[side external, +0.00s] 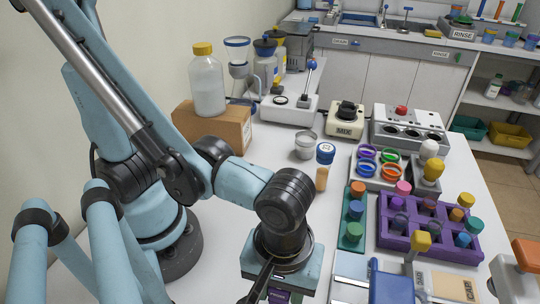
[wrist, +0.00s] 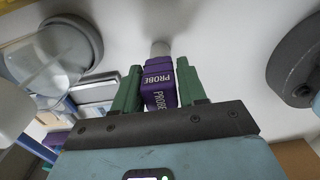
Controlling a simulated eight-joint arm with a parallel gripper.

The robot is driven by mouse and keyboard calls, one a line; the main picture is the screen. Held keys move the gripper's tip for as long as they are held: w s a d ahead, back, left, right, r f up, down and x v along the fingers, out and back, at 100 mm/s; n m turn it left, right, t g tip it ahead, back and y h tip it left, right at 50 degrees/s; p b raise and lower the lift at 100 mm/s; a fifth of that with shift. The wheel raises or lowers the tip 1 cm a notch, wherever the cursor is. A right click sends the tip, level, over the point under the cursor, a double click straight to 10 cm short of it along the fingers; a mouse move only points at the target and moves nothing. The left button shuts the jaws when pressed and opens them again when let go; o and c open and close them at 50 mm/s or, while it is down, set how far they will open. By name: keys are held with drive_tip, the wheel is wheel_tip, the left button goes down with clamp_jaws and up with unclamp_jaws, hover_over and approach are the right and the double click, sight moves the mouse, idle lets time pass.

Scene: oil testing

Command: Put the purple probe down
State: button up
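The purple probe (wrist: 161,84) shows in the middle of the wrist view, with PROBE written on it in white. A pale round end (wrist: 160,48) shows beyond it, over the white table. My gripper (wrist: 159,66) has its two green fingers against the probe's left and right sides and appears shut on it. In the side view my wrist (side external: 283,250) is low at the bottom centre. Only a small purple part (side external: 279,296) shows under it. The fingers are mostly hidden there, and I cannot tell whether the probe touches the table.
A purple rack (side external: 430,245) with several vials and a green rack (side external: 352,232) stand right of my wrist. A blue-capped vial (side external: 324,165) stands behind. A cardboard box (side external: 212,130) carries a yellow-capped bottle (side external: 207,82). White table (side external: 225,270) left of my wrist is bare.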

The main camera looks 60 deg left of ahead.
drive_tip(key=o, duration=0.3)
wheel_tip(320, 180, up, 12)
drive_tip(key=shift+w+r, duration=0.1)
drive_tip(key=shift+w+a+f+m+t, duration=0.55)
drive_tip(key=shift+w+a+m+t, duration=0.8)
drive_tip(key=shift+w+a, duration=1.65)
drive_tip(key=shift+w+a+f+m+t, duration=0.55)
drive_tip(key=shift+w+a+m+t, duration=0.85)
drive_tip(key=shift+a, duration=2.65)
drive_tip(key=shift+w+a+f+m+t, duration=0.7)
drive_tip(key=shift+w+a+m, duration=1.05)
drive_tip(key=shift+w+a, duration=1.5)
drive_tip(key=shift+s+a+r, duration=0.15)
drive_tip(key=shift+s+a, duration=0.15)
drive_tip(key=shift+s, duration=0.05)
